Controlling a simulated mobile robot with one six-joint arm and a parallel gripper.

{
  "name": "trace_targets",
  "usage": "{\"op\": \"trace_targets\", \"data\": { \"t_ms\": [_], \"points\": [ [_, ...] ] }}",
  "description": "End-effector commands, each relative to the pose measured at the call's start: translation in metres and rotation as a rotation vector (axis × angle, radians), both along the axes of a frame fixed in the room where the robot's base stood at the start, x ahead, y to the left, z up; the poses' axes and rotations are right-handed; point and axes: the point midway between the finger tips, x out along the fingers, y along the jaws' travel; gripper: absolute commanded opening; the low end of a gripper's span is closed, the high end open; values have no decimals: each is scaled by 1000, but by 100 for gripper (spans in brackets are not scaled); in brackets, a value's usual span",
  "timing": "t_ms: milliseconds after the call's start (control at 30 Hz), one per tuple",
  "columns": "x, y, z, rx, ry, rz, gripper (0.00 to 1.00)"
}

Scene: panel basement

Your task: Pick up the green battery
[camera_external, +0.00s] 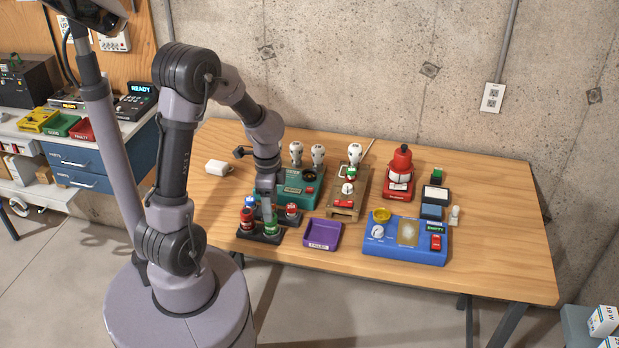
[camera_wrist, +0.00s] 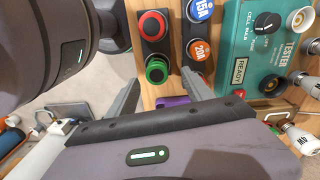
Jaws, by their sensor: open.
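The green battery (camera_external: 271,227) stands upright in a black holder (camera_external: 258,238), beside a red battery (camera_external: 247,219). In the wrist view, the green battery (camera_wrist: 157,70) shows end-on as a green ring with a dark centre, with the red battery (camera_wrist: 152,25) above it. My gripper (camera_external: 267,208) points down over this holder. In the wrist view, my gripper (camera_wrist: 160,78) is open and empty, with one finger on either side of the green battery. I cannot tell the height gap between fingertips and battery.
Orange 20A (camera_wrist: 200,50) and blue 15A (camera_wrist: 199,10) round pieces stand close beside the right finger. A green tester (camera_external: 300,187) stands behind. A purple tray (camera_external: 322,236) lies to the right, then a blue device (camera_external: 405,240). The table's right end is clear.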

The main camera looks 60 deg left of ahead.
Motion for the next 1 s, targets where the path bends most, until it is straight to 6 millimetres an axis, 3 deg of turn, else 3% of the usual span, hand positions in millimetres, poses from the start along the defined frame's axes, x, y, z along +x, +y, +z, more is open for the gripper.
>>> {"op": "trace_targets", "data": {
  "t_ms": [300, 567, 867, 1000],
  "points": [
    [-4, -4, -54, 0, 0, 1, 59],
    [-4, -4, -55, 1, -1, 0, 59],
    [-4, -4, -55, 1, -1, 0, 1],
    [-3, -4, -55, 2, -1, 0, 0]
  ]
}}
